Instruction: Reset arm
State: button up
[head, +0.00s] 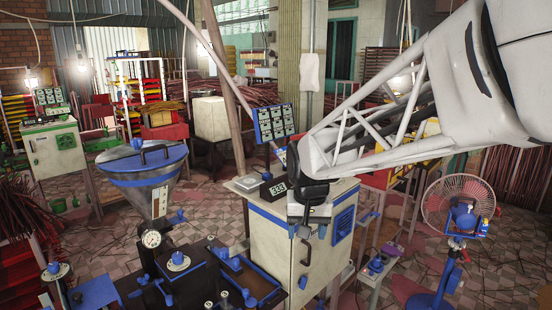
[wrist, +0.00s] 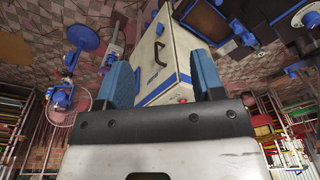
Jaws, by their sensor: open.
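My gripper (head: 306,222) hangs from my white arm in front of a white cabinet with blue trim (head: 285,250) in the head view. In the wrist view, its two blue finger pads (wrist: 164,85) stand apart with nothing held between them. Past the fingers lies the same cabinet (wrist: 165,62), with its dark handle and blue edges. Whether the fingers touch the cabinet cannot be told, but a gap seems to show in the wrist view. My arm hides part of the room at the right.
A metal hopper with a blue lid (head: 145,165) and a dial gauge (head: 151,239) stand left of the cabinet. A fan (head: 460,207) stands at the right. A panel of displays (head: 272,123) rises behind the cabinet. A green-trimmed cabinet (head: 55,150) is far left. Tiled floor shows between.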

jog(key=s+d, duration=0.5)
jog(key=s, duration=0.7)
jog(key=s+d+f+t, duration=0.1)
jog(key=s+d, duration=0.5)
jog(key=s, duration=0.6)
jog(key=shift+s+d+f, duration=0.15)
jog(key=shift+d+f, duration=0.1)
jog(key=shift+f, duration=0.05)
